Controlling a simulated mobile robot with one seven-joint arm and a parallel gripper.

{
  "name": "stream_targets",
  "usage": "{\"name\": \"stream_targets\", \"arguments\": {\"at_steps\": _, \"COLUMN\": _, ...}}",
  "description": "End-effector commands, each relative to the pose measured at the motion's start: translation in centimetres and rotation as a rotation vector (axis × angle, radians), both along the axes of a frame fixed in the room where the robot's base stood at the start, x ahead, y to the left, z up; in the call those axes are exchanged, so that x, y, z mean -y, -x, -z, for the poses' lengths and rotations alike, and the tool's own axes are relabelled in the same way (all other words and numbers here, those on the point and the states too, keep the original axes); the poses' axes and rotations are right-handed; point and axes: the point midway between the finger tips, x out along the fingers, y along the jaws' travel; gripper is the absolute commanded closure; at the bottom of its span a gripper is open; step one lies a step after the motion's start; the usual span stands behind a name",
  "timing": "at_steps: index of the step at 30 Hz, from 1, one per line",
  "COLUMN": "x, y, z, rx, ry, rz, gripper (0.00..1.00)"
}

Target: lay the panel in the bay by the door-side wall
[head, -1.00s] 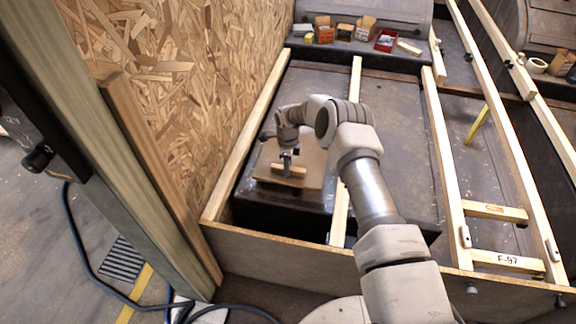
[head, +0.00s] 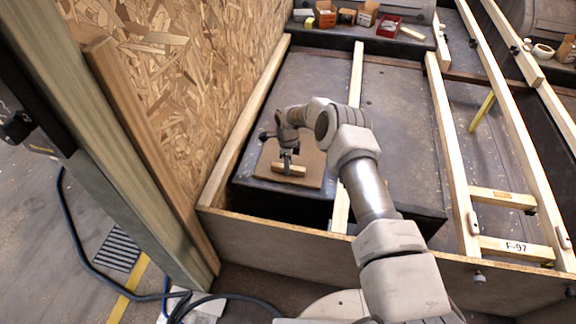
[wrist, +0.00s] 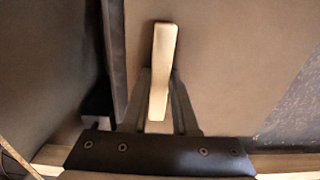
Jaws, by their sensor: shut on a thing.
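The panel (head: 310,172) is a flat brown board with a light wooden grip bar (head: 290,169) on top. My gripper (head: 287,160) is shut on that bar. In the wrist view the bar (wrist: 163,60) stands between my fingers (wrist: 160,112), and the panel (wrist: 215,60) spreads behind it. The panel is over the near end of the left bay's dark floor (head: 310,85), between the wall-side batten (head: 247,120) and the middle batten (head: 357,75). The chipboard wall (head: 185,70) rises on the left. I cannot tell whether the panel touches the floor.
A front board (head: 290,240) crosses the near end, with a dark gap behind it. A wooden post (head: 110,150) stands at left. Boxes and a red tray (head: 387,27) sit on the back ledge. Further right are more battens (head: 455,150) and a yellow bar (head: 482,112).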

Motion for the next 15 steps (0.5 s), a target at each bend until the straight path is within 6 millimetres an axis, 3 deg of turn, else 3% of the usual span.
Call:
{"name": "stream_targets", "arguments": {"at_steps": 13, "x": -0.03, "y": -0.17, "z": -0.19, "rx": 0.004, "ry": 0.0, "rz": 0.0, "gripper": 1.0}}
{"name": "stream_targets", "arguments": {"at_steps": 14, "x": -0.03, "y": -0.17, "z": -0.19, "rx": 0.004, "ry": 0.0, "rz": 0.0, "gripper": 0.71}}
{"name": "stream_targets", "arguments": {"at_steps": 15, "x": -0.03, "y": -0.16, "z": -0.19, "rx": 0.004, "ry": 0.0, "rz": 0.0, "gripper": 0.64}}
